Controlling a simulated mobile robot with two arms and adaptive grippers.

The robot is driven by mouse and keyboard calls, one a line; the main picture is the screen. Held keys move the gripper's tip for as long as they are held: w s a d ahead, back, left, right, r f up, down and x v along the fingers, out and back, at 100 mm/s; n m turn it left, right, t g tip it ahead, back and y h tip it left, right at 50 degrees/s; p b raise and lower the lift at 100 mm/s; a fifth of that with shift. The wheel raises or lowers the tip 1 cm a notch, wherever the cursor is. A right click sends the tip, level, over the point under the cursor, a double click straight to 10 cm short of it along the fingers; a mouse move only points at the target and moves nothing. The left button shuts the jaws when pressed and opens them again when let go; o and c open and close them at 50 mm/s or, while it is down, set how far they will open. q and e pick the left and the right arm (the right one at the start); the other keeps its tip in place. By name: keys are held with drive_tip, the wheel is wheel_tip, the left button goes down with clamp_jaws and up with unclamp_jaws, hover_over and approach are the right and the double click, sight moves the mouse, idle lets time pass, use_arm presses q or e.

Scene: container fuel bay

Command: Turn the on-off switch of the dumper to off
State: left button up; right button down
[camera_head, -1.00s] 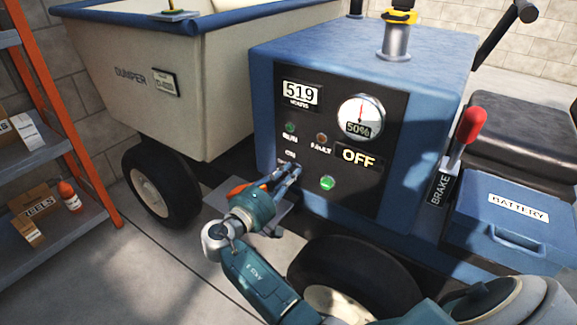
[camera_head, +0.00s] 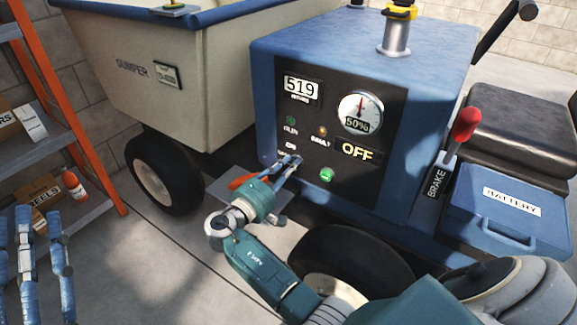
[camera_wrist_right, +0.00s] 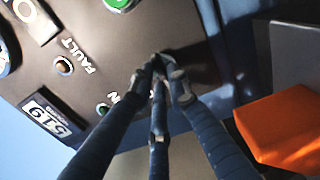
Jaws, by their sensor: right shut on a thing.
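The dumper's blue body (camera_head: 300,45) carries a black control panel (camera_head: 375,195). Its display (camera_head: 356,151) reads OFF. My right gripper (camera_head: 292,161) is at the panel's lower left, just below the small ON label (camera_head: 290,149). In the right wrist view the right gripper's fingertips (camera_wrist_right: 160,70) are together against the panel, shut on the on-off switch. The fingers hide the switch, so I cannot see its position. My left gripper (camera_head: 30,225) shows at the lower left of the head view, fingers apart, empty, away from the dumper.
A green button (camera_head: 327,174) and a fault lamp (camera_head: 322,130) lie near the right fingers. An orange object (camera_wrist_right: 280,130) is below the panel. The brake lever (camera_head: 462,130) and battery box (camera_head: 510,215) stand right, a shelf (camera_head: 85,215) left.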

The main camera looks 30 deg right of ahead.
drive_tip(key=c, duration=1.7)
unclamp_jaws()
drive_tip(key=shift+o, duration=0.2)
drive_tip(key=v, duration=0.7)
drive_tip(key=shift+a, duration=0.2)
